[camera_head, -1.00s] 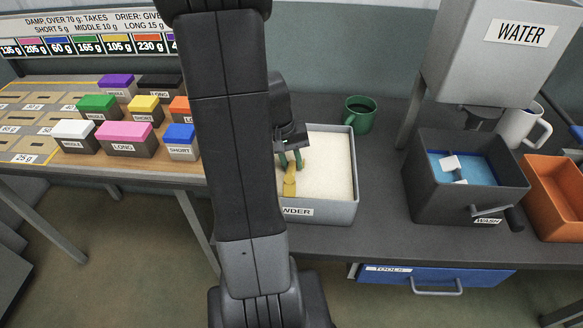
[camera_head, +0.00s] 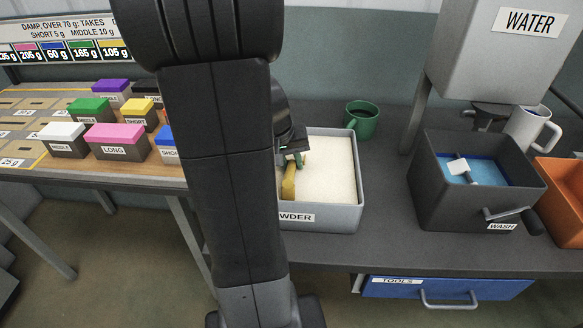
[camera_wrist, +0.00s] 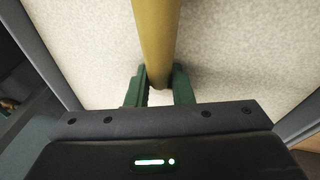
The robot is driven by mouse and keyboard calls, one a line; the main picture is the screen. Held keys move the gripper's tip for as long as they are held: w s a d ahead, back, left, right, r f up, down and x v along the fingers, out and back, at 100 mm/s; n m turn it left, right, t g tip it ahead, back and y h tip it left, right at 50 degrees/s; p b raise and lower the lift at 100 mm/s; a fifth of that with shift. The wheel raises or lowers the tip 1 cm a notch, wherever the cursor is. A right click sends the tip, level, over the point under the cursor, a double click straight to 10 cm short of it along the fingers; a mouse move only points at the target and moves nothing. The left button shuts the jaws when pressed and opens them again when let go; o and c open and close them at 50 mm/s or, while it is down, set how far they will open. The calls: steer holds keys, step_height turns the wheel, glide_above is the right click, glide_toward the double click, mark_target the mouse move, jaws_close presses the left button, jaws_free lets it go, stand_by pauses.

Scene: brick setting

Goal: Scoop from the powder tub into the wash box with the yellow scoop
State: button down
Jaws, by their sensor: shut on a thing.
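The grey powder tub (camera_head: 345,217) stands on the dark bench, filled with pale powder (camera_head: 335,172). My gripper (camera_head: 292,160) is over the left part of the tub, shut on the yellow scoop (camera_head: 289,181). In the wrist view the green fingers of my gripper (camera_wrist: 160,88) hold the scoop's yellow handle (camera_wrist: 153,40), with powder behind it. The scoop's far end is out of the wrist picture, and I cannot tell whether it holds powder. The dark wash box (camera_head: 440,207) stands to the right, with blue liquid, a pale paddle (camera_head: 462,172) and a crank on its front.
A green mug (camera_head: 361,120) stands behind the tub. The water tank (camera_head: 490,60) rises behind the wash box, with a white mug (camera_head: 532,130) beside it. An orange bin (camera_head: 565,200) is at far right. Bench between tub and wash box is clear.

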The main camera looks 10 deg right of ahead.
mark_target(292, 160)
steer(key=shift+t, duration=0.7)
steer(key=shift+s+r+p, duration=0.2)
steer(key=shift+r+p, duration=1.7)
steer(key=shift+r, duration=3.15)
steer(key=shift+r, duration=0.1)
